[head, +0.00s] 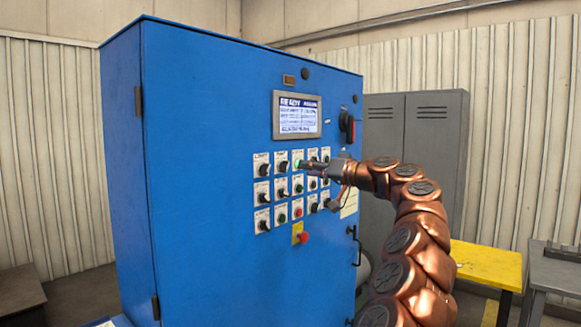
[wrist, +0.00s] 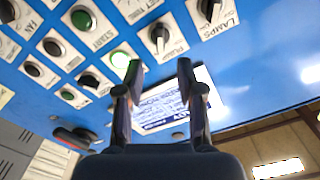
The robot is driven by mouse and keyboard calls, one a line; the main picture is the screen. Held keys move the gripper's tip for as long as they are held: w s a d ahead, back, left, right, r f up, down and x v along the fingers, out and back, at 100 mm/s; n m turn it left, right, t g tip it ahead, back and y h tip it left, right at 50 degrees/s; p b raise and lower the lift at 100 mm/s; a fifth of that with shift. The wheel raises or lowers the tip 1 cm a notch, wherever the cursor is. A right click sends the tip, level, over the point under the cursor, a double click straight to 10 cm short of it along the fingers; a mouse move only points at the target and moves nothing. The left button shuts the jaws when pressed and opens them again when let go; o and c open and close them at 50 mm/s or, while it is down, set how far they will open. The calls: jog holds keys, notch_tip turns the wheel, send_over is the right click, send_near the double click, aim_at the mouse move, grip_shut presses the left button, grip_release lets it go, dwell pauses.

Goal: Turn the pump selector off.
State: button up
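The pump selector (wrist: 160,37) is a black knob on a white plate marked PUMP in the wrist view, where the panel appears upside down. It also shows in the head view (head: 283,165), second from the left in the top row. I cannot tell surely which position its pointer marks. My gripper (wrist: 160,74) is open, with nothing between its fingers. In the wrist view its fingertips lie below the knob, overlapping the screen, apart from the knob. In the head view my gripper (head: 312,165) reaches in from the right, beside a lit green indicator (head: 298,161).
The knob marked LAMPS (wrist: 210,9) is beside the pump selector, and a lit green indicator (wrist: 120,59) is on its other side. The blue cabinet (head: 190,130) carries a screen (head: 297,115), several more controls and a red emergency button (head: 303,238). A yellow table (head: 487,263) stands right.

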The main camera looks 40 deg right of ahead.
aim_at(288, 166)
jog(key=shift+p+x, duration=1.4)
jog(key=shift+x, duration=2.25)
jog(key=shift+a+f, duration=0.1)
jog(key=shift+c, duration=0.2)
grip_shut()
